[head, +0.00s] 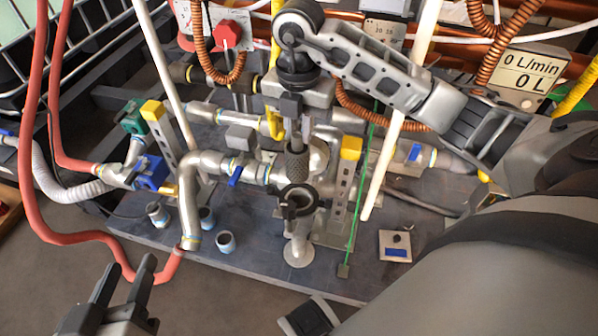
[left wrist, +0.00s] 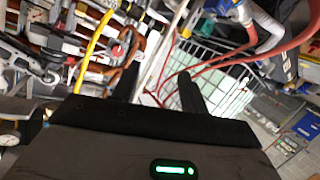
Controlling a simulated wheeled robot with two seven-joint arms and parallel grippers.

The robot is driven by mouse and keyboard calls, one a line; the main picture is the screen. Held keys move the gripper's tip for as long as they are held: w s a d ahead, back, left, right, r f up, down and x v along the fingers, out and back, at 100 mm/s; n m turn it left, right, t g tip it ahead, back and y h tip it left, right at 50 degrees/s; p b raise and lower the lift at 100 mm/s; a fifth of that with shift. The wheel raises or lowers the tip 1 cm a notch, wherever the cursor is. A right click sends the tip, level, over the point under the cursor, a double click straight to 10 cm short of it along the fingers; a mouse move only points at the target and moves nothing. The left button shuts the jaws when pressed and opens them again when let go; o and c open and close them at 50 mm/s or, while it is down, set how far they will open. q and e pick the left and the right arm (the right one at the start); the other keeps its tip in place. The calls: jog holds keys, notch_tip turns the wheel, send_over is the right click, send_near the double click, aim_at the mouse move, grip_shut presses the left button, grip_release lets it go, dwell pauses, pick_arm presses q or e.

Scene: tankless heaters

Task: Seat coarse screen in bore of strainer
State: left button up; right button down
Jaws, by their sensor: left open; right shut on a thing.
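The coarse screen (head: 297,162) is a dark mesh cylinder, roughly upright, in the middle of the head view. My right gripper (head: 292,112) is above it, pointing down and shut on its upper end. The strainer (head: 299,245) is a silver pipe fitting with a dark ring at its mouth, just below the screen. The screen's lower end overlaps the ring in the picture; I cannot tell whether it is inside the bore or above it. My left gripper (head: 126,276) is open and empty at the lower left; its fingers also show in the left wrist view (left wrist: 160,88).
Pipes with blue-handled valves (head: 236,176) run beside the strainer. Yellow-capped posts (head: 350,150) and a white rod (head: 400,110) stand close by. A red hose (head: 60,238) loops at the left. Small cups (head: 226,242) sit on the dark board (head: 270,270).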

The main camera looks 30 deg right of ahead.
aim_at(300, 173)
jog(key=shift+d+f+m, duration=0.2)
jog(key=shift+f+m, duration=0.1)
jog(key=shift+f, duration=0.05)
notch_tip(300, 173, down, 11)
jog(key=b, duration=0.4)
jog(key=shift+f+b, duration=0.2)
jog(key=shift+b, duration=0.2)
jog(key=shift+f, duration=0.55)
notch_tip(300, 173, down, 5)
jog(key=shift+r+b, duration=0.1)
jog(key=shift+b, duration=1.15)
pick_arm(q)
jog(key=r+t+h, duration=0.1)
jog(key=w+r+t+h, duration=0.1)
jog(key=r+t, duration=0.1)
jog(key=r, duration=0.1)
jog(key=shift+w+d+h, duration=0.35)
jog(key=shift+h, duration=0.05)
pick_arm(e)
jog(key=shift+f, duration=0.2)
jog(key=c, duration=1.3)
grip_release()
pick_arm(q)
jog(key=shift+r, duration=0.1)
